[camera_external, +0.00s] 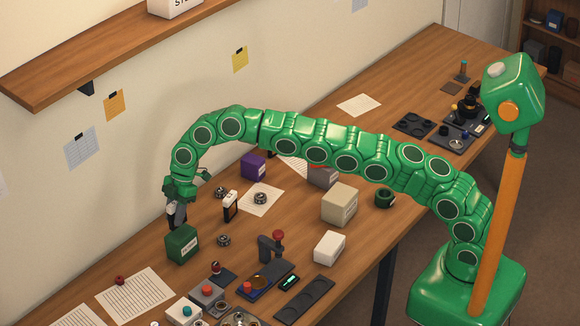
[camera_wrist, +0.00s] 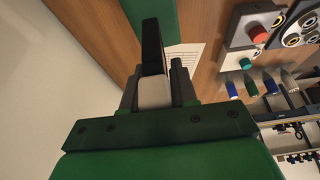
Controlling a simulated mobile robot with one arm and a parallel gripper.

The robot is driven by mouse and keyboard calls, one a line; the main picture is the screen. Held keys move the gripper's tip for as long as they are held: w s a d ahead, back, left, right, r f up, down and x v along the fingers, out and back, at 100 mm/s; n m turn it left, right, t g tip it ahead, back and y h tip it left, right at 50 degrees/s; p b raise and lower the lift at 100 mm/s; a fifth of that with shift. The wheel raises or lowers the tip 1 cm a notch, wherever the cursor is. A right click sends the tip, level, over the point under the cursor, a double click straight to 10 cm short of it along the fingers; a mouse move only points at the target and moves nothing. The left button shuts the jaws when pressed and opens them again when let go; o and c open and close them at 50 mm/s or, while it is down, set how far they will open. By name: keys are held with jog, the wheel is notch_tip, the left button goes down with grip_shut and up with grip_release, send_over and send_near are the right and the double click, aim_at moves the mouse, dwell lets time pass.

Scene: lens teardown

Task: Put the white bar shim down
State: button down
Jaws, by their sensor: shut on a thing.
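My gripper (camera_external: 176,214) points down at the far left of the bench, right by a green box (camera_external: 182,244). In the wrist view the gripper (camera_wrist: 157,82) is shut on a pale white piece, which I take to be the white bar shim (camera_wrist: 154,93). Only its near end shows between the dark fingers; a tall black part hides what lies beyond it. In the external view the shim cannot be made out. A green surface (camera_wrist: 166,20) lies beyond the fingertips in the wrist view.
A small black-and-white upright item (camera_external: 231,205) and metal rings (camera_external: 260,198) lie right of my gripper. A purple box (camera_external: 253,166), beige box (camera_external: 339,204) and white box (camera_external: 329,247) stand further right. Bare wood (camera_external: 145,255) lies left of the green box, near the wall.

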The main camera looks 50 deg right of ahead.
jog(key=shift+f, duration=1.45)
jog(key=shift+f, duration=0.1)
jog(key=c, duration=0.9)
grip_release()
jog(key=v, duration=1.2)
